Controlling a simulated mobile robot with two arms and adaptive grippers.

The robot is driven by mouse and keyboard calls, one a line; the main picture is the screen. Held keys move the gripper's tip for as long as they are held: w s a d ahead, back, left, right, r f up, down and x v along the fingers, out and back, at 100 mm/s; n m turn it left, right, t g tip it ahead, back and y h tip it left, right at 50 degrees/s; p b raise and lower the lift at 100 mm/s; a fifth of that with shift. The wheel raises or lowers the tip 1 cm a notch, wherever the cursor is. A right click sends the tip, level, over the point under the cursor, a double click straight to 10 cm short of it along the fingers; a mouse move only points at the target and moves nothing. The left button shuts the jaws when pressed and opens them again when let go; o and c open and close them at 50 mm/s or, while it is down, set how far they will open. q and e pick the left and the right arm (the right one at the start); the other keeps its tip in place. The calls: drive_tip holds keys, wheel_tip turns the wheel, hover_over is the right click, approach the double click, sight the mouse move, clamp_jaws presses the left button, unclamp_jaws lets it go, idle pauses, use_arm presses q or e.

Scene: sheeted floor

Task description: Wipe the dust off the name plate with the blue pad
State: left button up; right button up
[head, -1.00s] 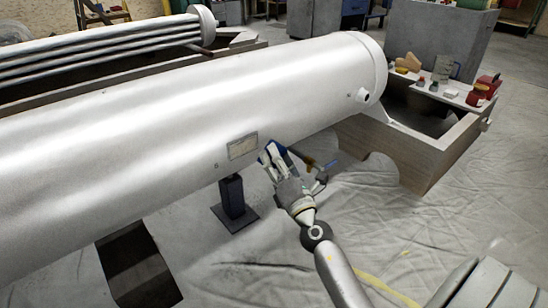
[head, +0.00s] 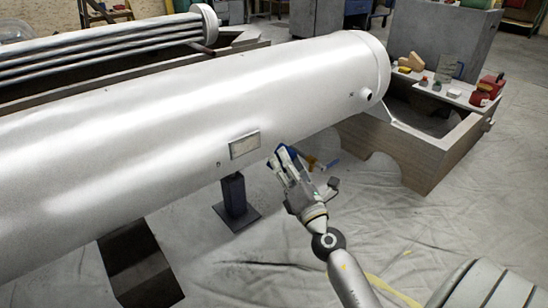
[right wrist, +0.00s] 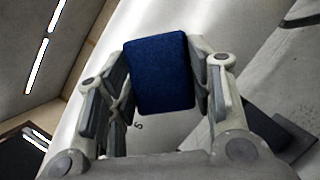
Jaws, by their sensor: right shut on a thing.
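The name plate (head: 244,145) is a small grey rectangle on the side of a large white cylinder (head: 180,120). Its surface looks dull grey; dust on it is too small to tell. My right gripper (head: 281,164) is shut on the blue pad (head: 285,153), just right of the plate and apart from it in the head view. In the right wrist view the blue pad (right wrist: 161,73) sits between the two fingers, with the white cylinder behind it. The name plate does not show in that view. My left gripper is not in view.
A dark stand (head: 235,205) is under the cylinder, left of my right arm. A wooden cradle (head: 430,160) holds the cylinder's right end. A shelf there carries a red container (head: 486,91) and small items. Wrinkled sheeting (head: 230,275) covers the floor.

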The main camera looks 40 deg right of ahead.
approach(260, 137)
drive_tip(key=shift+d+r+x, duration=0.15)
drive_tip(key=shift+x, duration=0.9)
drive_tip(key=shift+d+r+x, duration=0.1)
drive_tip(key=shift+x, duration=0.95)
drive_tip(key=shift+w, duration=0.85)
